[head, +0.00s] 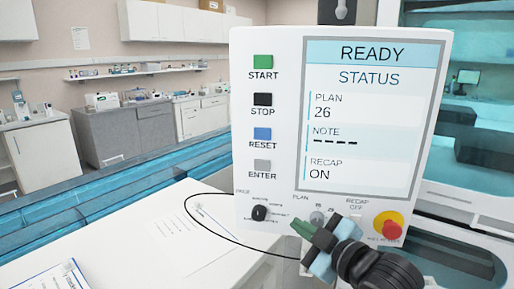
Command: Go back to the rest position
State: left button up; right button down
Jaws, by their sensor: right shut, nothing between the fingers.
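My right gripper (303,229) is shut and empty. It is in front of the lower part of a white control panel (240,120), its arm coming in from the bottom right. Its fingertips overlap the panel near the PLAN knob (317,217); I cannot tell whether they touch it. The panel's screen (362,120) reads READY, STATUS, PLAN 26, NOTE with dashes, RECAP ON. My left gripper is not in view.
The panel carries START (263,62), STOP (263,99), RESET (262,134) and ENTER (262,165) buttons, a black knob (259,213) and a red emergency button (391,230). A white table (130,225) with papers and a black cable lies left. Cabinets (110,135) stand behind.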

jog(key=s+d+f+m+h, duration=0.1)
jog(key=s+d+f+m, duration=0.15)
jog(key=f, duration=0.55)
jog(key=s+d+f+m+g+h, duration=0.1)
jog(key=s+f+m+h, duration=0.15)
jog(key=f, duration=0.65)
jog(key=s+d+f+m+h, duration=0.1)
jog(key=s+d+f+m, duration=0.15)
jog(key=f, duration=0.55)
jog(key=s+d+f+m+g+h, duration=0.1)
jog(key=s+d+f+m, duration=0.1)
jog(key=s+f, duration=0.6)
jog(key=s+d+f+m+g+h, duration=0.2)
jog(key=s+d+f, duration=0.1)
jog(key=s+f, duration=0.6)
jog(key=s, duration=0.4)
jog(key=shift+s+d+f+m, duration=0.15)
jog(key=shift+d+f+m, duration=0.1)
jog(key=shift+f+m, duration=0.1)
